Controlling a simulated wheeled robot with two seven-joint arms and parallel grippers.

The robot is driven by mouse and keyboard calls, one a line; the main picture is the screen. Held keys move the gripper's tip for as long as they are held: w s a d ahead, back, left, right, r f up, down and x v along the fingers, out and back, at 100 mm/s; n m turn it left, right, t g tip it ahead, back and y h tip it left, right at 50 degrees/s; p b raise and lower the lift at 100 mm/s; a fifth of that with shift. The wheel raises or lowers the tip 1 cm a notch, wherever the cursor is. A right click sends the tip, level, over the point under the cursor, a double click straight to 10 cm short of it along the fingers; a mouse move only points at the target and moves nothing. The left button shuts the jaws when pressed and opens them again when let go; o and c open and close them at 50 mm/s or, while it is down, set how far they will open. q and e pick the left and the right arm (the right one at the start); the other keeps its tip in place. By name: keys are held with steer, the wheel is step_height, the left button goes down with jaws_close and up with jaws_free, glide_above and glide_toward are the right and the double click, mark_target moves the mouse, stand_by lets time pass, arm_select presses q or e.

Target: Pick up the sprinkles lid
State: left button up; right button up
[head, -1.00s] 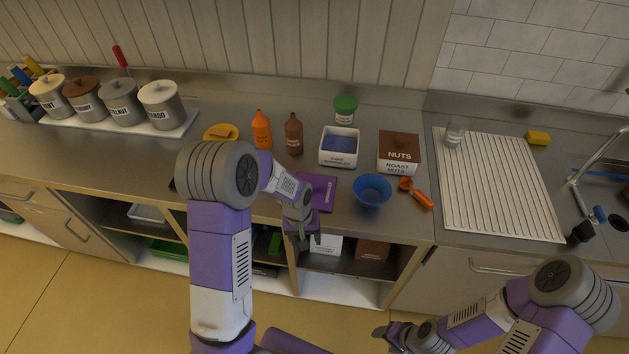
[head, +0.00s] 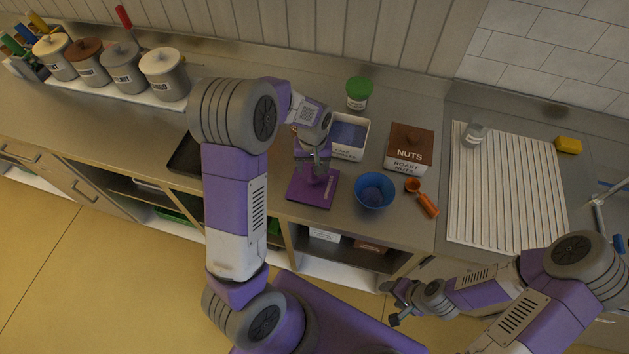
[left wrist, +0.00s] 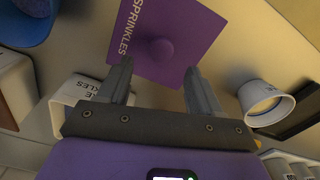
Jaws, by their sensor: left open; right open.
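The sprinkles lid (head: 313,190) is a flat purple square lying on the counter near its front edge. In the left wrist view the lid (left wrist: 195,30) shows the word SPRINKLES and a round purple knob (left wrist: 159,50) at its middle. My left gripper (head: 315,168) is open and above the lid. In the left wrist view its two fingers (left wrist: 155,82) point toward the lid, with the knob ahead between them and not gripped. My right gripper (head: 395,302) is open and empty, low in front of the counter, away from the lid.
A blue bowl (head: 374,191) with something round inside stands to the right, with an orange scoop (head: 427,204) and the nuts box (head: 409,150) beyond. A dark tray (head: 186,157) lies left, partly behind my arm.

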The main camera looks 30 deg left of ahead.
mark_target(313, 177)
arm_select(q)
steer(key=f, duration=0.4)
steer(key=shift+s+d+f, duration=0.15)
steer(key=shift+s+f, duration=0.1)
steer(key=shift+f, duration=0.1)
steer(key=shift+c, duration=0.2)
jaws_close()
